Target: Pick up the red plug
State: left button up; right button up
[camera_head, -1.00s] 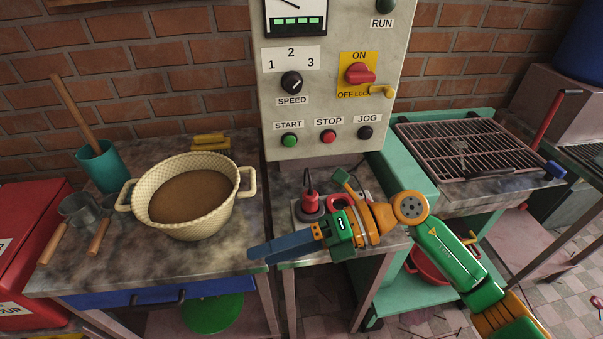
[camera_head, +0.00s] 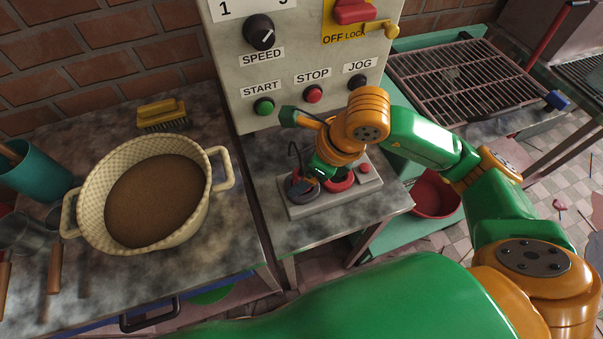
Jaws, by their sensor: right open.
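The red plug (camera_head: 296,177) stands on the grey block (camera_head: 321,204) on the small table in front of the control panel. It is mostly hidden by my right gripper, and its dark cord rises behind it. My right gripper (camera_head: 305,187) points down at the plug from above and the right. The wrist covers part of the block. My left gripper is not in view.
The grey block also carries a red ring (camera_head: 344,182) and a red button (camera_head: 365,168). The control panel (camera_head: 240,75) rises close behind. A cream basket (camera_head: 90,185) with brown powder, a yellow brush (camera_head: 160,114) and a teal cup (camera_head: 35,175) occupy the left table. A grill (camera_head: 465,80) stands at right.

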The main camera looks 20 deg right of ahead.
jog(key=shift+x, duration=0.8)
jog(key=shift+w+r, duration=0.1)
grip_shut()
jog(key=shift+r, duration=0.1)
